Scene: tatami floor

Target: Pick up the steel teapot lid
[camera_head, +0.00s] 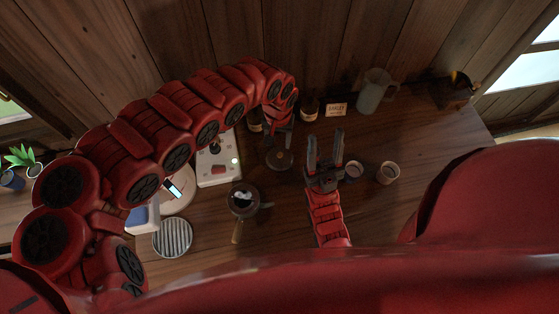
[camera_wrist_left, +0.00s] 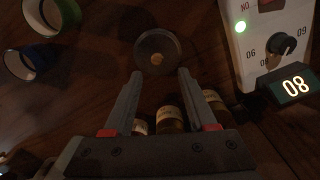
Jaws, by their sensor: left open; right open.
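The lid is a dark round disc (camera_head: 279,160) with a small knob, lying on the wooden table right of a white device. In the left wrist view the lid (camera_wrist_left: 148,42) shows with a brownish knob, just beyond my fingertips. My left gripper (camera_head: 278,146) reaches down over the table at the lid's wall side; in its wrist view the left gripper (camera_wrist_left: 159,75) is open with nothing between its tips. My right gripper (camera_head: 325,142) is open and empty, right of the lid. A dark pot (camera_head: 243,197) with a wooden handle stands nearer me, lower left of the lid.
The white device (camera_head: 218,165) has a lit display (camera_wrist_left: 295,86). Bottles (camera_head: 309,108), a small sign (camera_head: 337,109) and a pitcher (camera_head: 372,93) stand by the wall. Two cups (camera_head: 354,171) (camera_head: 388,174) are right of my right gripper. A striped round plate (camera_head: 172,238) lies lower left.

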